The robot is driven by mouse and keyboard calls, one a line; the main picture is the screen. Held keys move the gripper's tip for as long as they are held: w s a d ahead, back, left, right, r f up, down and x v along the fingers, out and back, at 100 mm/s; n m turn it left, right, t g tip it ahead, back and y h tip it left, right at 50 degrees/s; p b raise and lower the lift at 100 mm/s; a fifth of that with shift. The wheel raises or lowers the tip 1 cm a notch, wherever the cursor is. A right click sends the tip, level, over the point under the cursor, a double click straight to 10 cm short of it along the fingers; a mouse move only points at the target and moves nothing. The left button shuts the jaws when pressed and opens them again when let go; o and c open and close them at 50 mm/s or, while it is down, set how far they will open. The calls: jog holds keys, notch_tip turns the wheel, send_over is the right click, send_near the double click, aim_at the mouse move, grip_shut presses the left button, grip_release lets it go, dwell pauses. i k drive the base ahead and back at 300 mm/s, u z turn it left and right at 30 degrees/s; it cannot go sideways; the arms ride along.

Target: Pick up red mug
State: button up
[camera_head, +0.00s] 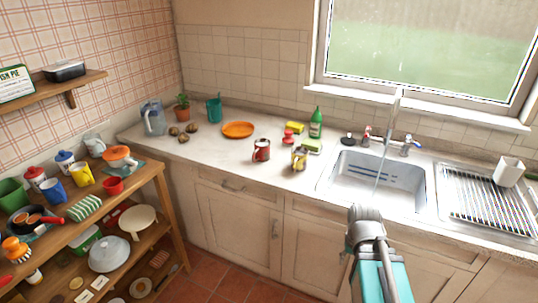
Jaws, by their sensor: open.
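My gripper (366,210) is in the lower right of the head view, in front of the sink cabinet. It is well to the right of the red mug, nearer to me, and apart from it. My gripper is open and nothing shows in it; its fingers are small and seen from behind. A small red cup (113,186) also sits on the wooden shelf at left.
The counter (215,160) is clear left of the red mug. Behind are an orange plate (238,129), a red item (289,136) and a green bottle (316,122). The sink (380,181) lies right, its tap running. A crowded wooden shelf (150,172) stands at left.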

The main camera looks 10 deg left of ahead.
aim_at(260, 153)
jog(key=k, duration=0.65)
jog(key=u, duration=0.2)
jog(key=i, duration=0.55)
jog(key=u, duration=0.5)
jog(key=i, duration=0.85)
jog(key=z, duration=0.1)
